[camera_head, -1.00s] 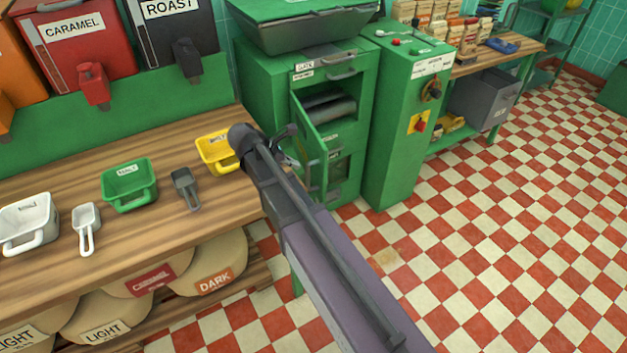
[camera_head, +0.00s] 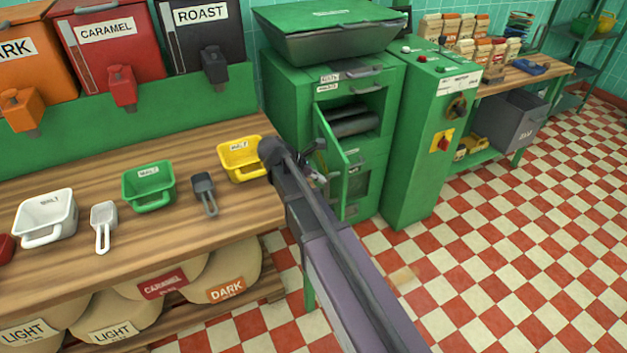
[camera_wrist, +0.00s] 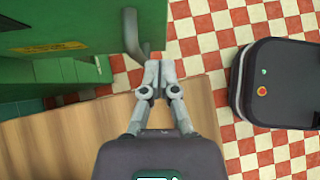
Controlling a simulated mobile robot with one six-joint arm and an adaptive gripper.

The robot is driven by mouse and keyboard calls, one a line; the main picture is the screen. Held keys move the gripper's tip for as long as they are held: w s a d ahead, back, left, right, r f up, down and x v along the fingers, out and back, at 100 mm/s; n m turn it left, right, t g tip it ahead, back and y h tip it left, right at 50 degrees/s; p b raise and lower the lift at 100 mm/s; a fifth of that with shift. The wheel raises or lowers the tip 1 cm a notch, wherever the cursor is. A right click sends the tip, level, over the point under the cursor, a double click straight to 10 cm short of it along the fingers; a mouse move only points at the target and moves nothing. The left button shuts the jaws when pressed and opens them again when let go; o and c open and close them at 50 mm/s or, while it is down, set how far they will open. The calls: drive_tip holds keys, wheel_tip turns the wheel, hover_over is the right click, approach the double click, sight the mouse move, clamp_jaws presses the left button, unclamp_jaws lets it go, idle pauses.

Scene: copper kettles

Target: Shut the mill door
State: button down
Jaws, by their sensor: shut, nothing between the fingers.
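The green mill (camera_head: 305,95) stands past the right end of the wooden counter, with a dark hopper on top. Its door (camera_head: 338,150) stands ajar, swung out toward me, and dark rollers (camera_head: 355,125) show in the opening. My gripper (camera_head: 318,168) is at the door's near side, partly hidden by my arm. In the wrist view my gripper (camera_wrist: 152,68) is shut and empty. Its fingertips are right beside a grey bent handle (camera_wrist: 133,40) at the edge of a green panel (camera_wrist: 80,15); I cannot tell whether they touch.
A yellow scoop bin (camera_head: 241,160) stands on the counter (camera_head: 150,225) close to my arm, with green and white bins further left. A green control cabinet (camera_head: 425,150) stands right of the mill. The checkered floor (camera_head: 520,240) at right is clear.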

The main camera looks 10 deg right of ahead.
sight(342, 191)
drive_tip(key=shift+b+x, duration=2.2)
drive_tip(key=shift+x, duration=1.3)
drive_tip(key=shift+w, duration=0.1)
